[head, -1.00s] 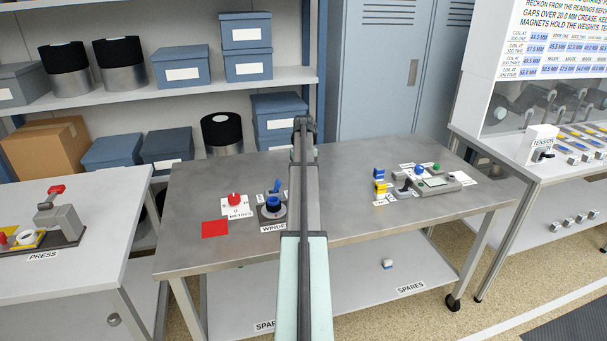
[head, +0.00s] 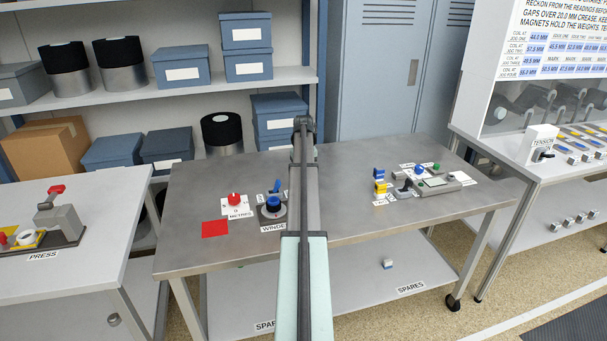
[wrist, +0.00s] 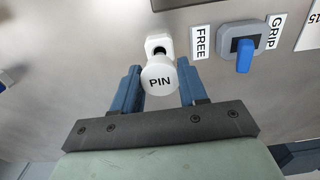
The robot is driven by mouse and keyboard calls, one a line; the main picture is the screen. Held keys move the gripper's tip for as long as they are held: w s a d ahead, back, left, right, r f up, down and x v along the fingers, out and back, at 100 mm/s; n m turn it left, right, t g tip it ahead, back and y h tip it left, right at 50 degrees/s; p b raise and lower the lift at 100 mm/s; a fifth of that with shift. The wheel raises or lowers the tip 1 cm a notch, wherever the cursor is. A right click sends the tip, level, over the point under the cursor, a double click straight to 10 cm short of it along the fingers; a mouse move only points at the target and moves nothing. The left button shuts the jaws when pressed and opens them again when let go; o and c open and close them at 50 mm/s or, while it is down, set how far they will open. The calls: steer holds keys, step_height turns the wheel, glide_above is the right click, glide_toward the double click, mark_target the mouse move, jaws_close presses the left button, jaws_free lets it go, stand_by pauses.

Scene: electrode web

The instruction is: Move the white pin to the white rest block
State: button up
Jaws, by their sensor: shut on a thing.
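The white pin (wrist: 158,82), with PIN printed on its round head, is between the two blue fingers of my gripper (wrist: 159,74) in the wrist view. My gripper is shut on it. A small white block (wrist: 158,44) with a dark spot shows just beyond the pin's head, above the grey metal surface. The picture does not show clearly whether the pin sits in this block or is apart from it. In the head view my own arm hides the gripper, the pin and the block.
A blue lever (wrist: 244,55) on a grey base stands right of the pin, between FREE and GRIP labels. In the head view, the metal table (head: 350,210) holds a winder (head: 272,208), a red square (head: 215,229) and a grey gauge (head: 435,183). The table's middle front is clear.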

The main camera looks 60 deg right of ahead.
steer(key=shift+f, duration=1.6)
steer(key=o, duration=1.2)
steer(key=shift+o, duration=0.2)
step_height(320, 180, up, 14)
steer(key=shift+f, duration=0.1)
stand_by(0.4)
